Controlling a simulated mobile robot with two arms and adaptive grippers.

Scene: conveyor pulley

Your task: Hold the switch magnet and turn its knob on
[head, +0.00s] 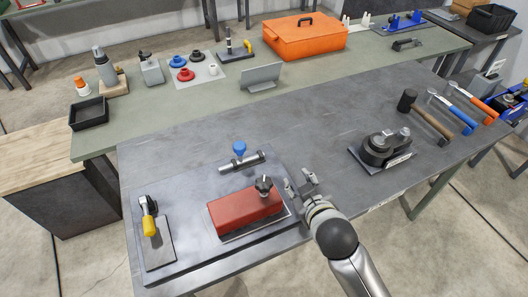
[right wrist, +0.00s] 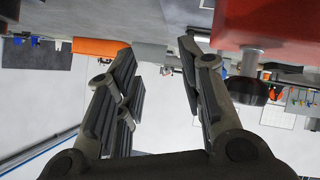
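The switch magnet is a red block (head: 245,209) on a thin plate at the front of the near table, with a dark star-shaped knob (head: 264,185) on top near its right end. In the right wrist view the red block (right wrist: 255,22) hangs upside down at top right, its dark knob (right wrist: 248,90) below it. My right gripper (head: 300,186) is just right of the block, apart from it. In the right wrist view its fingers (right wrist: 160,65) are spread with nothing between them, and the knob lies outside the right finger. My left gripper is not in view.
A toggle clamp with a yellow handle (head: 149,225) stands left of the block. A blue-knobbed cylinder part (head: 240,160) lies behind it. A dark round device (head: 383,150) and a hammer (head: 425,115) are at the right. The table's middle back is clear.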

